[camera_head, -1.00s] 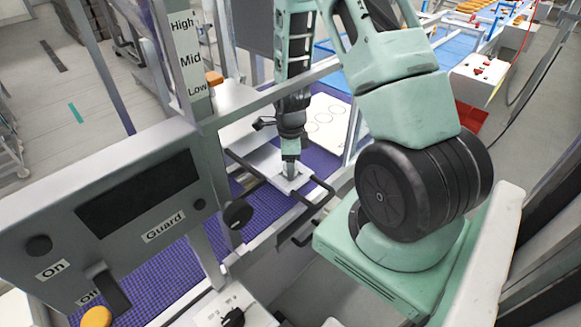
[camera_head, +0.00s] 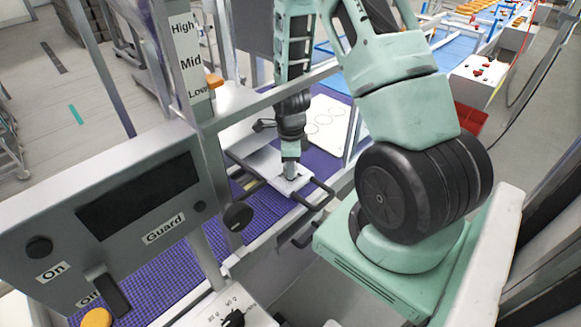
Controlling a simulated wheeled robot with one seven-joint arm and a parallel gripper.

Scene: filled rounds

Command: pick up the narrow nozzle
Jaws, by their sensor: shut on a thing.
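My gripper (camera_head: 291,172) points down over a small light tray (camera_head: 262,160) beside the purple belt. It is shut on a small grey piece, which I take to be the narrow nozzle (camera_head: 290,174). The piece is low at the tray's right end, between the dark handle bars. The fingers hide most of it, and I cannot tell whether it touches the tray.
A grey control panel (camera_head: 150,240) with a lever and knobs stands at the left front. Metal frame bars (camera_head: 265,97) cross near my arm. A white board with circles (camera_head: 325,118) lies behind. The purple belt (camera_head: 150,290) is bare at the front.

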